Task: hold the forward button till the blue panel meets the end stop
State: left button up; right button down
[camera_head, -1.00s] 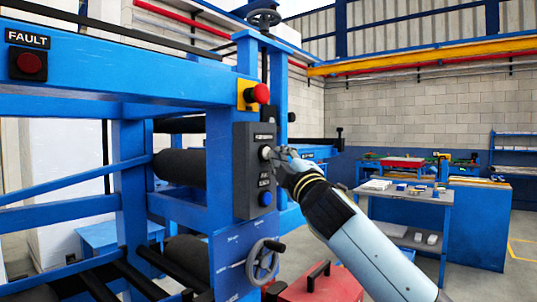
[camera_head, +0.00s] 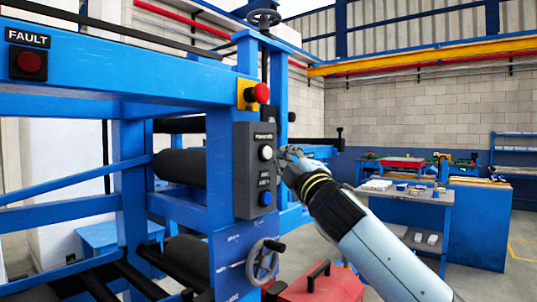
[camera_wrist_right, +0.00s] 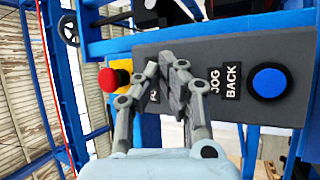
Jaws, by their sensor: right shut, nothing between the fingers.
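The dark control box (camera_head: 241,185) stands on the blue machine frame. It has a white button (camera_head: 265,152) under a label and a blue button (camera_head: 265,199) below. In the right wrist view the blue button (camera_wrist_right: 269,82) sits beside "JOG BACK". The label partly read as "FO" is half covered by my fingers, and the white button is hidden there. My right gripper (camera_head: 284,154) is shut and empty, just right of the white button with a small gap in the head view. I cannot make out the blue panel or its end stop. My left gripper is not in view.
A red emergency knob (camera_head: 260,94) on a yellow plate is above the box, and a handwheel (camera_head: 263,262) is below it. A red toolbox (camera_head: 318,284) stands low in front. A bench (camera_head: 410,197) is at the right.

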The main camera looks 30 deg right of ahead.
jog(key=shift+s+d+b, duration=0.3)
jog(key=shift+s+d, duration=0.05)
jog(key=shift+s, duration=0.4)
jog(key=shift+s+d+b, duration=0.25)
jog(key=shift+s+d, duration=0.05)
jog(key=shift+s, duration=0.5)
jog(key=shift+s+d+b, duration=0.3)
jog(key=shift+s+d, duration=0.05)
jog(key=shift+s, duration=0.4)
jog(key=shift+f, duration=0.1)
